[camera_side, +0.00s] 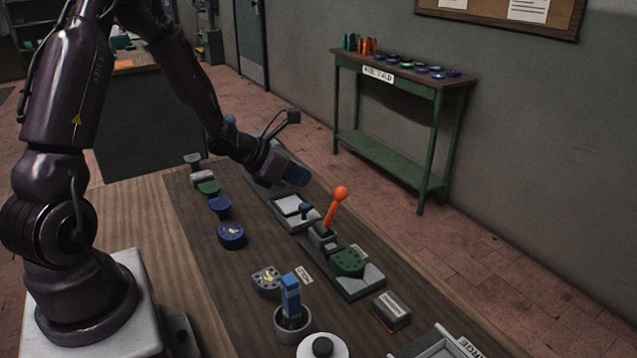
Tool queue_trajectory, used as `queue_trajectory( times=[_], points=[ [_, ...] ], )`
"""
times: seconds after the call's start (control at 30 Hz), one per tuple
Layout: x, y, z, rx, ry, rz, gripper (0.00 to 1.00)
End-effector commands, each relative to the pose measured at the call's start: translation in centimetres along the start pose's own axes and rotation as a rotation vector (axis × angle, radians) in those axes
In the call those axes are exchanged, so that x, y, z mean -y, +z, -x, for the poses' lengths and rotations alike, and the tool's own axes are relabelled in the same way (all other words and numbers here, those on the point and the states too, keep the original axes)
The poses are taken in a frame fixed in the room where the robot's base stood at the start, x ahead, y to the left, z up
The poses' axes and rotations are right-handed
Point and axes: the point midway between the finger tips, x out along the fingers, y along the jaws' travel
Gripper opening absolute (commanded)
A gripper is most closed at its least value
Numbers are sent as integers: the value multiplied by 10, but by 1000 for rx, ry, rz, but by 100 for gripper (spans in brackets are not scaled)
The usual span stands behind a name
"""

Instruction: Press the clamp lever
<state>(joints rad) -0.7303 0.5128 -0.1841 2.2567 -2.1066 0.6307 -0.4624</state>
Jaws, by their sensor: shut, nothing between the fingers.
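The clamp lever is an orange rod with a round knob (334,208). It stands up, leaning slightly to the right, from a grey base (324,238) on the dark work strip. A green heel-shaped piece (347,263) sits in the grey fixture just in front of that base. My gripper (297,176) is behind and to the left of the lever in the picture, at about the height of its knob and apart from it. The fingers are shut and look empty. The far side of the gripper is hidden.
Green and blue pieces (220,207) line the left. In front are a cup holding a blue-handled tool (291,295), a white round item (322,346) and a grey tray (440,345).

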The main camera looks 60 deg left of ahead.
Motion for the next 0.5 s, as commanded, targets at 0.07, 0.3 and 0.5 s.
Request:
queue_trajectory(
  times=[0.07,0.3,0.5],
  points=[
    [-1,0,14,2,4,0,0],
    [-1,-2,30,-1,3,0,0],
    [-1,-2,30,-1,3,0,0]
  ],
)
